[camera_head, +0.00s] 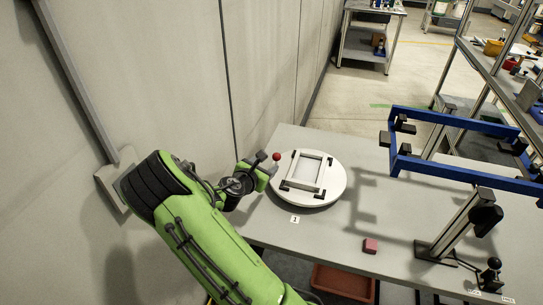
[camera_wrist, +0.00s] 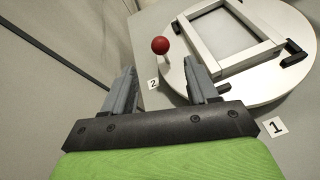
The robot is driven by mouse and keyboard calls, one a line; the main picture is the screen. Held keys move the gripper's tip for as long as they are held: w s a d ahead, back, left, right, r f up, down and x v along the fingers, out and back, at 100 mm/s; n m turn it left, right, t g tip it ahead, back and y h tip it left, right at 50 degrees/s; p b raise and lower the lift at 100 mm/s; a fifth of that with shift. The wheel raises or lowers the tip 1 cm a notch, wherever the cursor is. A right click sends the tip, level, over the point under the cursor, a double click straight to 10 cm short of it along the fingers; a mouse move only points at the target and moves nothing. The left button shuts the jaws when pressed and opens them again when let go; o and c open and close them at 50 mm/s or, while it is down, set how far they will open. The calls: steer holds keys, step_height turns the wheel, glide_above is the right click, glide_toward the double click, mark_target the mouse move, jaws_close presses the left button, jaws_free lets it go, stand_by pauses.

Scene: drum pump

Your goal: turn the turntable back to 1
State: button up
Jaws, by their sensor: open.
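The turntable (camera_head: 337,186) is a white round disc on the grey table, carrying a pale rectangular frame (camera_head: 321,176) with dark corner pieces. Its red ball knob (camera_head: 276,156) stands on a pale post at the disc's left rim. In the wrist view the turntable (camera_wrist: 180,78) fills the upper right and the knob (camera_wrist: 160,45) is beyond the fingertips, close to label 2 (camera_wrist: 153,84). Label 1 (camera_head: 295,219) lies at the disc's near side, away from the knob. My gripper (camera_head: 268,164) is open and empty, just left of the knob (camera_wrist: 160,64).
A blue frame (camera_head: 450,173) on a stand is raised over the table's right side. A pink block (camera_head: 370,246) lies on the table, and a small dark joystick-like device (camera_head: 491,272) stands at the right. A wall is close on the left. A red bin (camera_head: 342,283) sits below the front edge.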

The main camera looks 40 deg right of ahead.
mark_target(279, 155)
steer(key=b+x, duration=0.1)
steer(key=x, duration=1.1)
steer(key=shift+w+d+f, duration=0.15)
steer(key=shift+d, duration=0.1)
jaws_close()
